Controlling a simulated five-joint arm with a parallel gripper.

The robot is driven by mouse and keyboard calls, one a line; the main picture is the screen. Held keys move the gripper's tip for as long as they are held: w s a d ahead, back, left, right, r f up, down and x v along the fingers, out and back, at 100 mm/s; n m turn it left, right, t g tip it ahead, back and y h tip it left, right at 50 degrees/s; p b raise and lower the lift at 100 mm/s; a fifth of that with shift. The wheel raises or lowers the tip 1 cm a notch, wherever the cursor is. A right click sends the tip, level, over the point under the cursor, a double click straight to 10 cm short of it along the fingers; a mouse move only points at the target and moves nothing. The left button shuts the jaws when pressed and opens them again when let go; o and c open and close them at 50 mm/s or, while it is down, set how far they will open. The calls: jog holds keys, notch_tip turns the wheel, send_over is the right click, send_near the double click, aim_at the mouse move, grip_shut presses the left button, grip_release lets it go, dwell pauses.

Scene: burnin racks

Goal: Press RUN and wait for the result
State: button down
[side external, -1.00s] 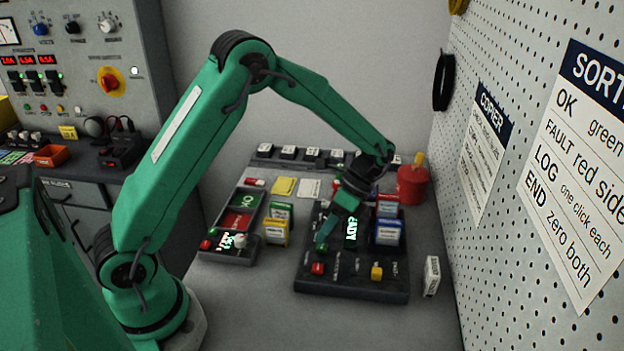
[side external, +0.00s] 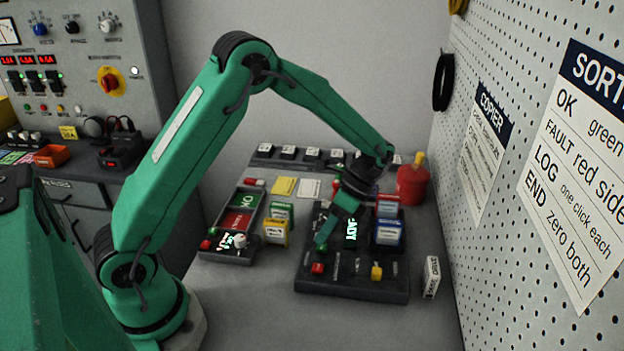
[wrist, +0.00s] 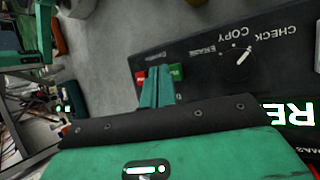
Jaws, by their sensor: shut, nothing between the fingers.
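The dark control box (side external: 350,287) stands on the grey bench with a lit display (side external: 351,234), partly hidden by my gripper in the side view. In the wrist view the display (wrist: 295,114) shows the letters "RE". A green button (wrist: 176,72) and a red button (wrist: 141,77) sit side by side on the box. My gripper (side external: 322,238) is shut and empty, pointing down at the green button. In the wrist view its fingertips (wrist: 159,70) are between the two buttons, closer to the green. I cannot tell whether they touch it. No RUN label is readable.
The pegboard wall (side external: 470,260) bounds the right.

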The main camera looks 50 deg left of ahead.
aim_at(324, 245)
jog(key=shift+f, duration=0.7)
dwell(1.1)
jog(key=shift+r, duration=0.1)
dwell(0.4)
jog(key=shift+r, duration=0.75)
jog(key=shift+r, duration=0.1)
jog(key=shift+r, duration=2.45)
jog(key=shift+r, duration=0.1)
